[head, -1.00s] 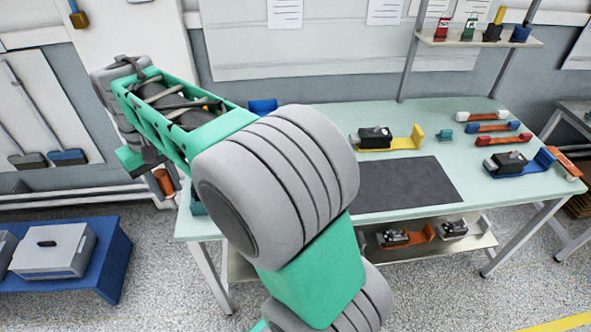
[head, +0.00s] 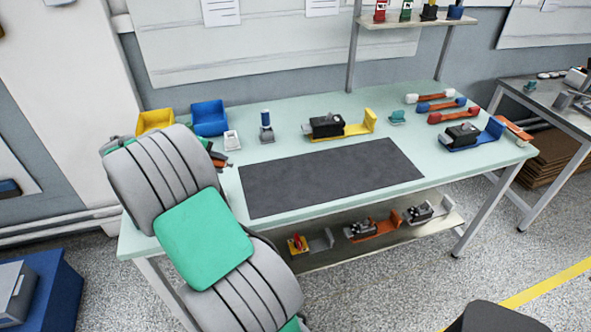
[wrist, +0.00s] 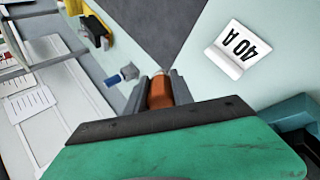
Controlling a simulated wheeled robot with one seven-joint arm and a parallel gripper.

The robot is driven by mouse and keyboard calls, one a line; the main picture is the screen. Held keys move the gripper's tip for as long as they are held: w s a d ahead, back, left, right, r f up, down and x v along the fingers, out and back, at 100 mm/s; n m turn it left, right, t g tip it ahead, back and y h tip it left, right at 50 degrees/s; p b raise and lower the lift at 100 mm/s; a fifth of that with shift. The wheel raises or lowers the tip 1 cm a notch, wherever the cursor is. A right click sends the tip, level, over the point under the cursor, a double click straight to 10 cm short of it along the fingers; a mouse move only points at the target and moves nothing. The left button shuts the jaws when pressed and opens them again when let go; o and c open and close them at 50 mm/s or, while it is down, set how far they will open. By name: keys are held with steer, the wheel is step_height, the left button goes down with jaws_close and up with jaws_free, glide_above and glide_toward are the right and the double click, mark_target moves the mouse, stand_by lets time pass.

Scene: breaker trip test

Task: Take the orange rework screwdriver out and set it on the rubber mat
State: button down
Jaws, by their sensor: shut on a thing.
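My gripper (wrist: 161,90) is shut on the orange screwdriver (wrist: 160,91), whose orange part shows between the two grey fingers in the wrist view. The rest of the screwdriver is hidden by the fingers. In the head view my arm covers most of the gripper, beside the left end of the mat. The dark rubber mat (head: 330,178) lies flat on the pale green bench, with its top bare. It also shows in the wrist view (wrist: 168,28), beyond the fingertips.
A white 40 A label block (wrist: 240,48) stands near the gripper. Yellow (head: 155,120) and blue (head: 210,118) bins stand at the bench's back left. A blue-topped grey item (head: 266,128) and a breaker on a yellow holder (head: 340,127) stand behind the mat.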

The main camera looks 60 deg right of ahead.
steer(key=s+d+f+h+b, duration=0.3)
steer(key=s+d+f, duration=0.1)
steer(key=s+d, duration=0.5)
steer(key=h+b, duration=0.3)
glide_above(302, 183)
steer(key=shift+n+t, duration=0.3)
step_height(302, 183, down, 6)
steer(key=b, duration=0.5)
steer(key=shift+f, duration=0.2)
steer(key=c, duration=1.2)
jaws_free()
steer(key=shift+o, duration=0.9)
steer(key=shift+f, duration=0.1)
